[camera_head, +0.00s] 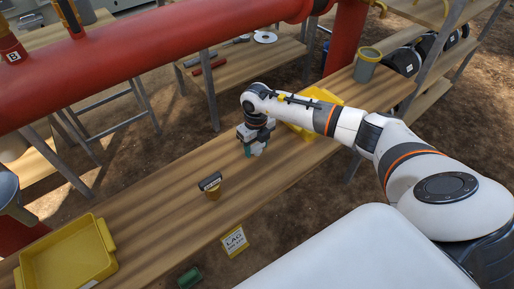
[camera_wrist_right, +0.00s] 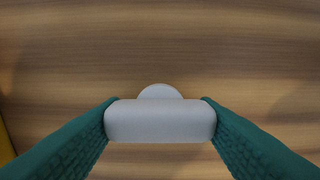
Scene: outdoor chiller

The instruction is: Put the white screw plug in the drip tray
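The white screw plug (camera_wrist_right: 160,121) shows in the right wrist view as a rounded bar with a round disc behind it. My right gripper (camera_wrist_right: 160,105) has its teal fingers against both ends of the bar. In the head view my right gripper (camera_head: 255,150) points down at the wooden bench, and the plug is hidden there. A shallow yellow tray with handles, which looks like the drip tray (camera_head: 99,262), is at the lower left end of the bench, far from this gripper. My left gripper is not in view.
Another yellow container (camera_head: 318,97) sits behind my right forearm. A dark-topped labelled item (camera_head: 210,183) stands on the bench between gripper and tray. A grey-green cup (camera_head: 367,66) stands farther right. A red pipe (camera_head: 150,62) crosses above the back.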

